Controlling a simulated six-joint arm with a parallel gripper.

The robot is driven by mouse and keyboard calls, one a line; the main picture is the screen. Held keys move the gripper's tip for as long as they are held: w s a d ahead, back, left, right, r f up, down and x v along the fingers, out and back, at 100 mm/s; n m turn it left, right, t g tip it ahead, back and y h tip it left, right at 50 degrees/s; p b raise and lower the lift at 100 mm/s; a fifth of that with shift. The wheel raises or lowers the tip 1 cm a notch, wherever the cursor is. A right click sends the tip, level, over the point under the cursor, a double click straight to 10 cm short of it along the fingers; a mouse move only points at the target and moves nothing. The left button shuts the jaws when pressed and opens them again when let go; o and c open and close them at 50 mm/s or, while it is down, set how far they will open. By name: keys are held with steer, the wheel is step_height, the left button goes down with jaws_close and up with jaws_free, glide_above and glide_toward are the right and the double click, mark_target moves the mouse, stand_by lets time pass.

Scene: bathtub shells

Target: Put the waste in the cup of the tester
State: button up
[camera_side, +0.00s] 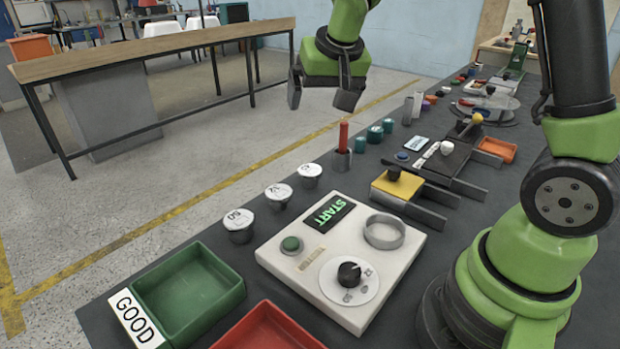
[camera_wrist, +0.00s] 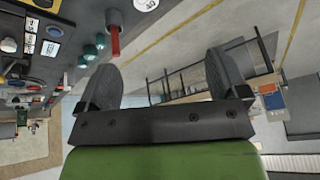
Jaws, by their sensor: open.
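The tester (camera_side: 335,262) is a white box with a START label, a green button and a black dial. Its cup (camera_side: 384,232), a round metal ring, is at its far right corner and looks empty. I cannot tell which thing is the waste; nothing in view bears that name. My gripper (camera_side: 321,97) hangs open and empty in the air, well above and beyond the tester. Its two spread fingers (camera_wrist: 163,78) show in the wrist view with nothing between them. The tester is not visible in the wrist view.
A green tray (camera_side: 190,292) marked GOOD and a red tray (camera_side: 268,328) stand at the near edge. Small cups with white lids (camera_side: 278,192) line the table's left side. A red upright stick (camera_side: 343,136) stands in a holder. A yellow-topped block (camera_side: 398,186) is behind the tester.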

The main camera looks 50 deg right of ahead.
steer(key=g, duration=0.1)
glide_above(310, 170)
steer(key=s+a, duration=0.2)
step_height(310, 170, down, 16)
steer(key=shift+h, duration=0.4)
steer(key=x, duration=0.6)
steer(key=shift+s+d+r, duration=0.1)
steer(key=shift+d, duration=0.15)
steer(key=c, duration=1.2)
